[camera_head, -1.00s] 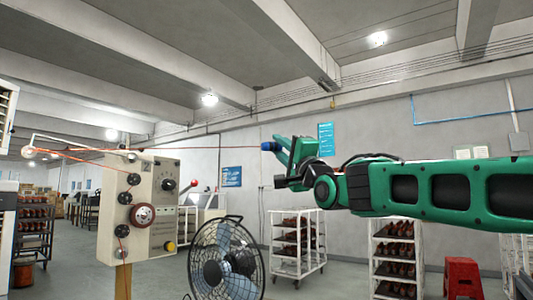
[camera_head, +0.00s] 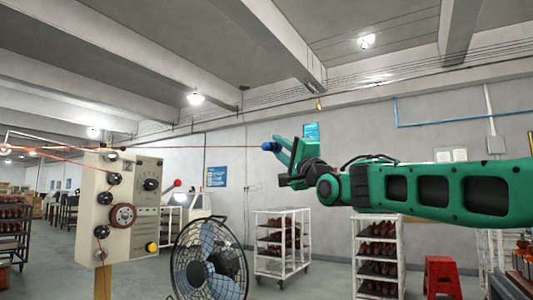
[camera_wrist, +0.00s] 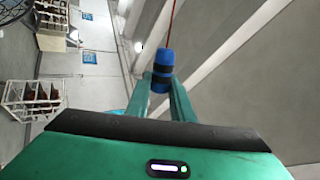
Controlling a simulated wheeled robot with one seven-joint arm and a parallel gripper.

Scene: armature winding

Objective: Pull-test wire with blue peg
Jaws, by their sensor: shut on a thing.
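My gripper (camera_head: 280,148) is shut on the blue peg (camera_head: 268,146), which sticks out past the fingertips toward the left in the head view. In the wrist view the blue peg (camera_wrist: 164,64) with dark bands sits between the two green fingers of my gripper (camera_wrist: 163,80). A thin red wire (camera_head: 210,148) runs from the peg leftward in a nearly level, straight line toward the winding machine (camera_head: 126,205). In the wrist view the red wire (camera_wrist: 172,22) leaves the peg's far end. Its attachment to the peg is too small to make out.
A black fan (camera_head: 208,260) stands right of the winding machine, below the wire. White racks of brown parts (camera_head: 281,243) (camera_head: 377,262) and a red stool (camera_head: 442,276) stand behind and below my arm. The air around the gripper looks clear.

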